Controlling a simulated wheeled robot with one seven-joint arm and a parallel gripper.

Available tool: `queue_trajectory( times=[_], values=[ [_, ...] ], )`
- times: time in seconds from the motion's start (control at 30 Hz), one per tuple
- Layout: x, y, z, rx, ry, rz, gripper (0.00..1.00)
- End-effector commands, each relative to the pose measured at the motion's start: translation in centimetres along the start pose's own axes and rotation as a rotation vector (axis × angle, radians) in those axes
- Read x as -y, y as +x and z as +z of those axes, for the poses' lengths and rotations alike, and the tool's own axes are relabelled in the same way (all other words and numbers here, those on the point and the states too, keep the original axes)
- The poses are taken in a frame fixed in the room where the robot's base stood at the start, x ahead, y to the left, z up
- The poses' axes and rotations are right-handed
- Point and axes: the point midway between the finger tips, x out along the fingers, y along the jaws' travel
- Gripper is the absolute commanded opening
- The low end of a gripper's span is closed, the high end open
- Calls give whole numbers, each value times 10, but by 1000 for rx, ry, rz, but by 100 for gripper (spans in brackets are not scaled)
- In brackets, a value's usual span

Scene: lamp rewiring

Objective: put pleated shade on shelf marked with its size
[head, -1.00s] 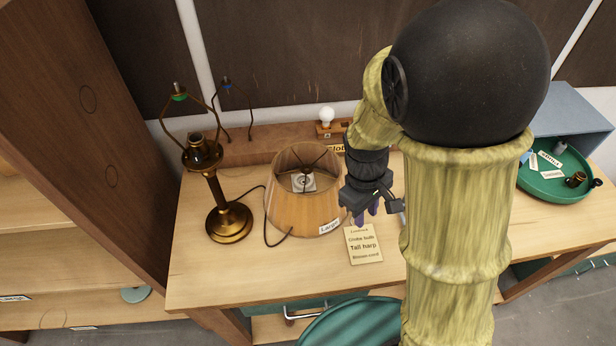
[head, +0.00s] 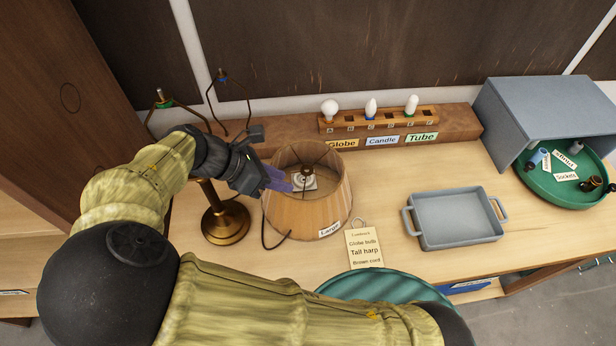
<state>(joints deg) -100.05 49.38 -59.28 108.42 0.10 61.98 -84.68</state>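The pleated shade (head: 308,212) is tan with a "Large" label on its lower front. It stands upright on the bench, its wide end down. My gripper (head: 278,181) is at the left side of the shade's top rim, its purple fingers pointing right. The fingers overlap the rim in the picture; I cannot tell whether they touch it or how far apart they are. A wooden shelf unit (head: 20,245) stands at the far left; its label (head: 12,293) is too small to read.
A brass lamp (head: 226,222) stands left of the shade, partly behind my arm. A tag (head: 364,248) lies in front. A grey tray (head: 455,220) and a green tray (head: 570,188) are to the right. A bulb rack (head: 380,118) is behind.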

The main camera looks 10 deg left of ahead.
Motion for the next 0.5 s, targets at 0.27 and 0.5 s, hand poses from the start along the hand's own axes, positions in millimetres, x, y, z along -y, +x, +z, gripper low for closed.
queue_trajectory(
  times=[0.27,0.5],
  values=[
    [0,-15,-6,38,-54,23,29],
    [0,-11,-6,37,-52,22,29]
  ],
)
